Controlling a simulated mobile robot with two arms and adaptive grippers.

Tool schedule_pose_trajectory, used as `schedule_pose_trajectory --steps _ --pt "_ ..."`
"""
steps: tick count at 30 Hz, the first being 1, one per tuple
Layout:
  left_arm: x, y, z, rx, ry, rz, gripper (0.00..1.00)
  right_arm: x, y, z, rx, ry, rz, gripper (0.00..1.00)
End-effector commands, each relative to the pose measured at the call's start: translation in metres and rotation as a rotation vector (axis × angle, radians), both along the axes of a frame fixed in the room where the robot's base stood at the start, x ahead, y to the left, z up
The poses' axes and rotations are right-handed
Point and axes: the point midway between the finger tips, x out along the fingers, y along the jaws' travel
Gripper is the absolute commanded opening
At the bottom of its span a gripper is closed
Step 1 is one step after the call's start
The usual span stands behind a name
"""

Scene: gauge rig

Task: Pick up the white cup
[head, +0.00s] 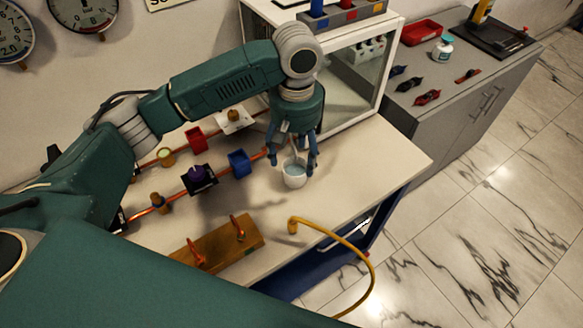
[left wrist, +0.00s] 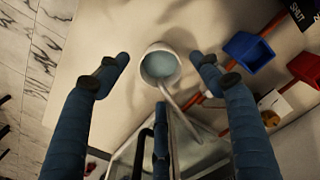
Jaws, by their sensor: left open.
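The white cup (head: 294,181) stands upright on the pale worktop in the head view, near its right part. In the left wrist view the cup (left wrist: 160,66) shows a light blue inside and sits between the fingertips. A thin pale rod (left wrist: 176,101) runs from its rim toward the camera; I cannot tell if it is part of the cup. My left gripper (head: 293,166) is open and points down over the cup, with fingers on either side. It also shows in the left wrist view (left wrist: 159,62), with gaps between fingers and cup. My right gripper is not in view.
A glass-fronted white cabinet (head: 345,85) stands just behind the gripper. Copper pipes with red and blue blocks (head: 239,163) lie left of the cup. A wooden block (head: 220,249) and a yellow hose (head: 345,243) are nearer. The worktop right of the cup is clear.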

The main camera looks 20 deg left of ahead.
Motion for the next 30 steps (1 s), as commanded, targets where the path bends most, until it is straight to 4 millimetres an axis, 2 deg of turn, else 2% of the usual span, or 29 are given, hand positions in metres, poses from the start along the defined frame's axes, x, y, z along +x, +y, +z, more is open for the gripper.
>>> schedule_pose_trajectory --steps 1,4,8,11,18,22,27,30 --pt "0.0 0.001 -0.008 0.002 0.001 0.002 0.66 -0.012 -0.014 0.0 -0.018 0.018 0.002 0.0" --pt "0.001 0.001 -0.02 0.001 0.0 0.001 0.66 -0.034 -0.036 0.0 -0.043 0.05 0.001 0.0" --pt "0.001 0.001 -0.028 0.001 -0.002 0.001 0.66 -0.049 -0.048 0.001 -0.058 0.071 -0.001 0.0" --pt "0.002 0.002 -0.039 0.002 0.0 0.001 0.66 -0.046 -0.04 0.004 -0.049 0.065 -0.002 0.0" --pt "0.006 0.001 -0.073 0.001 -0.002 -0.001 0.66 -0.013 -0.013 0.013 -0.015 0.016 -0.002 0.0" --pt "0.005 0.001 -0.079 0.001 -0.003 -0.002 0.66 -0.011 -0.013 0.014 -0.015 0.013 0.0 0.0" --pt "0.006 0.001 -0.079 0.0 -0.004 -0.002 0.66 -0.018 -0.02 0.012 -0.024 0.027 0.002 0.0" --pt "0.006 0.001 -0.079 0.0 -0.004 -0.002 0.48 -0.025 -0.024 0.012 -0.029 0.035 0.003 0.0"
